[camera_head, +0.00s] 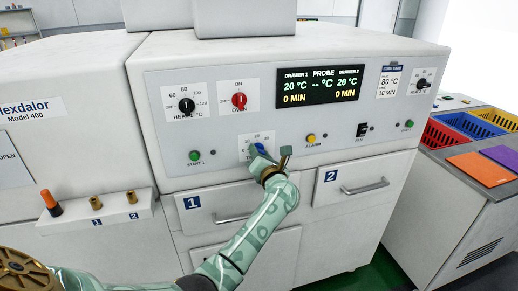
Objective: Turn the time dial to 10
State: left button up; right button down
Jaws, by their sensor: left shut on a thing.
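The time dial (259,148) is blue, on a small white scale plate (247,140) low in the middle of the white machine's control panel. The plate's marks 10, 20 and 30 show along its top edge. My left gripper (268,156) is at the dial, shut on it, and hides most of the knob and the lower part of the plate. The dial's pointer direction cannot be made out. My right gripper is not in view.
A black heat dial (187,105), a red oven dial (239,100) and a display (317,85) sit above. A green start button (194,155) and a yellow alarm button (311,138) flank the dial. Drawer handles (365,187) stick out below.

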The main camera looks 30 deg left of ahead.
pick_arm(q)
jog(key=shift+m+p, duration=0.55)
jog(key=shift+m, duration=0.25)
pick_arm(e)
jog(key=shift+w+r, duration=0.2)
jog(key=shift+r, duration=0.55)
pick_arm(q)
jog(key=o, duration=1)
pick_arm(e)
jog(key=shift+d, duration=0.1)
pick_arm(q)
jog(key=shift+d, duration=0.1)
